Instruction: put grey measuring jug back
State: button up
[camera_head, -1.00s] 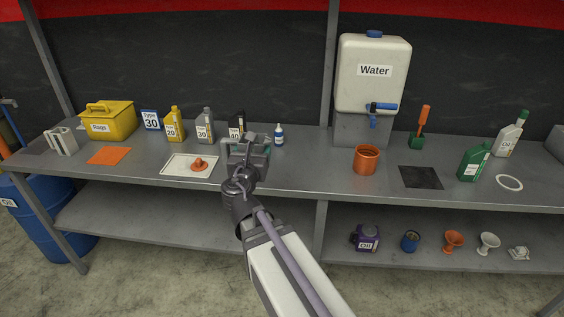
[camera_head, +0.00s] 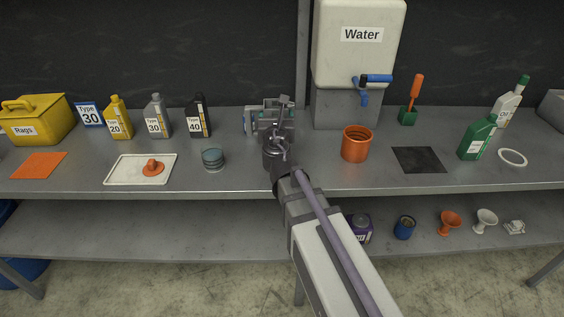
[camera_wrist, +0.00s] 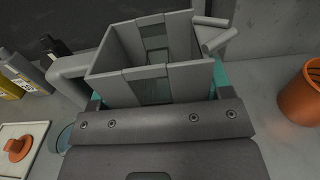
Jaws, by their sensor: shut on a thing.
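The grey measuring jug (camera_wrist: 185,80) fills the middle of the wrist view, an angular, open-topped grey vessel with clear window strips in its walls. My gripper (camera_head: 270,117) is shut on it, with teal pads showing beside the jug. In the head view the gripper is over the back part of the bench, left of the water tank's stand. There the jug mostly blends with the gripper, and its base is hidden, so I cannot tell whether it touches the bench.
An orange pot (camera_head: 356,145) stands to the right, before the water tank (camera_head: 358,50). A small dark glass cup (camera_head: 213,160) and a white tray (camera_head: 118,171) are to the left. Several oil bottles, including the black one (camera_head: 198,117), stand behind. A black mat (camera_head: 419,159) lies farther right.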

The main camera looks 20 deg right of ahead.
notch_tip(320, 180, down, 10)
jog(key=b, duration=1)
jog(key=shift+r, duration=0.2)
jog(key=shift+f, duration=0.2)
jog(key=o, duration=1.1)
jog(key=shift+c, duration=0.2)
